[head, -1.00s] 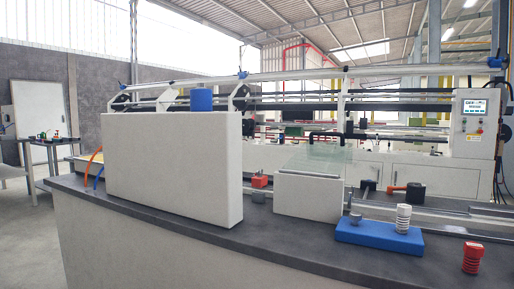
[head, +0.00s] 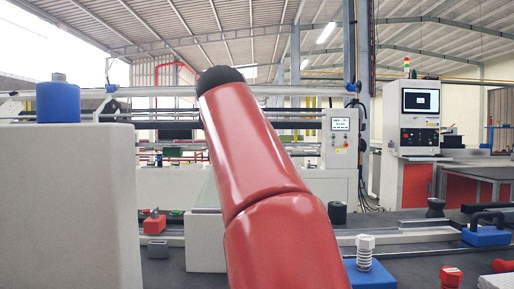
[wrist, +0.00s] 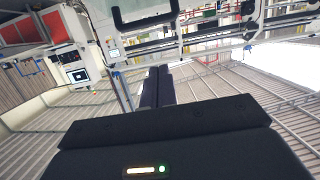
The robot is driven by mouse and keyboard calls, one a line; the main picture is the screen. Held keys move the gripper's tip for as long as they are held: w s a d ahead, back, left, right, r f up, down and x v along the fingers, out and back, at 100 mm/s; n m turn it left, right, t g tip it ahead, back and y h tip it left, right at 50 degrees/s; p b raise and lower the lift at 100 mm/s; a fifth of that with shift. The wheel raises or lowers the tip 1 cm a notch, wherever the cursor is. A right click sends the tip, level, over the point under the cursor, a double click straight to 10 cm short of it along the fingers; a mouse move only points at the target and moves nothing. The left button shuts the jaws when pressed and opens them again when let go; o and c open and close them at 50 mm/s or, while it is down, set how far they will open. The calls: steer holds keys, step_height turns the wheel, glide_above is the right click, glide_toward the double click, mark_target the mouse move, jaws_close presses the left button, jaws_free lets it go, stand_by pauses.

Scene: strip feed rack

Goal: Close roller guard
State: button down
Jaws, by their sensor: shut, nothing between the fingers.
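A clear glass-like panel (head: 207,190), which looks like the roller guard, stands above a low white block (head: 204,242) in the head view. My red arm covers its right part, so I cannot tell its angle. In the wrist view, a pale panel with a dark bent bar (wrist: 148,18) shows at the top edge; it may be the guard with its handle. My gripper (wrist: 158,72) shows in the wrist view, its dark fingers together and empty, apart from that bar. In the head view the gripper is hidden behind my arm.
A large white box (head: 65,205) with a blue cylinder (head: 58,102) stands at left. A blue block (head: 370,278) with a white spring post, a red knob (head: 450,277) and a black-handled blue block (head: 487,236) lie at right. A control cabinet (head: 418,115) stands behind.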

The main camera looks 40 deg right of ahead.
steer(key=shift+h, duration=0.3)
steer(key=x, duration=0.3)
steer(key=f+p+x, duration=0.1)
steer(key=x, duration=0.7)
steer(key=shift+s+d+f, duration=0.15)
steer(key=shift+s, duration=0.2)
steer(key=shift+f, duration=0.65)
steer(key=shift+w+d+f, duration=0.1)
steer(key=shift+w+f, duration=0.05)
steer(key=shift+f, duration=0.25)
steer(key=shift+g+y, duration=0.4)
steer(key=shift+g, duration=0.2)
steer(key=f, duration=0.1)
steer(key=w+d+f, duration=0.1)
steer(key=f+p, duration=0.1)
steer(key=f, duration=0.1)
steer(key=shift+w+d, duration=0.25)
steer(key=shift+w, duration=0.15)
steer(key=shift+f, duration=0.3)
